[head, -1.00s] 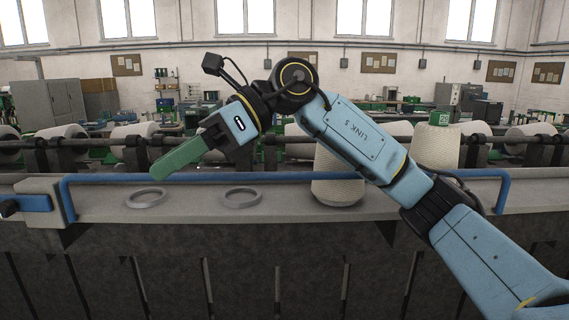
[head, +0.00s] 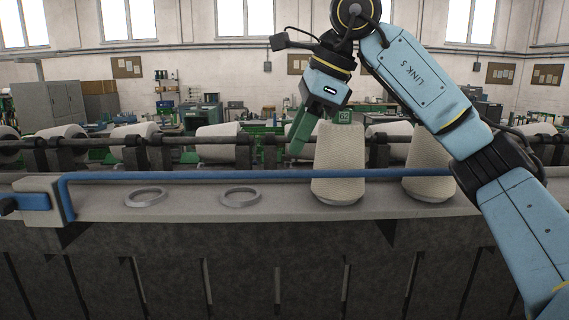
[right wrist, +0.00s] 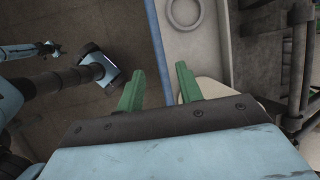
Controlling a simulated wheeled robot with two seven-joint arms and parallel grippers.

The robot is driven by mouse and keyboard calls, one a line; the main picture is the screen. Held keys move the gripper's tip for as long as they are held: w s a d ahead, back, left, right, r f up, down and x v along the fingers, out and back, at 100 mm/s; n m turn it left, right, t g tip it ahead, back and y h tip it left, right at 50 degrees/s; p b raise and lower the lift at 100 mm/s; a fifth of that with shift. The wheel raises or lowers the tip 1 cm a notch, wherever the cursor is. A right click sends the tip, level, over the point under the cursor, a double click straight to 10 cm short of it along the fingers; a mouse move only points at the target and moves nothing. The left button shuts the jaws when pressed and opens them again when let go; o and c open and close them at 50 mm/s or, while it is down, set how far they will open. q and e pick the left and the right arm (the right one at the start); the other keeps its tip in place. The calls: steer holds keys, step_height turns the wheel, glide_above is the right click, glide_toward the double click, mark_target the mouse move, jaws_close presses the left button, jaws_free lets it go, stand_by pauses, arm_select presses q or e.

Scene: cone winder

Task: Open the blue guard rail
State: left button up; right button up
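The blue guard rail (head: 220,176) runs lengthwise along the front of the grey machine ledge. Its left end bends down at a grey bracket (head: 60,200); its right end is hidden behind my right arm. My right gripper (head: 298,148) points down, just left of a cone and above the rail in the picture. In the right wrist view, its green fingers (right wrist: 160,88) are apart, with the rail (right wrist: 158,50) showing between them; I cannot tell the height gap. Nothing is gripped. My left gripper (right wrist: 57,48) seems to show small in the right wrist view; its opening is unclear.
Two cream yarn cones (head: 338,170) stand on the ledge behind the rail, one partly behind my right arm. Two empty grey rings (head: 146,197) lie further left. A short blue bar (head: 26,202) juts left from the bracket. A roller shaft with spools lies behind.

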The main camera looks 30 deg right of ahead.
mark_target(284, 172)
steer(key=x, duration=0.6)
steer(key=shift+f, duration=0.1)
steer(key=shift+c, duration=0.4)
jaws_close()
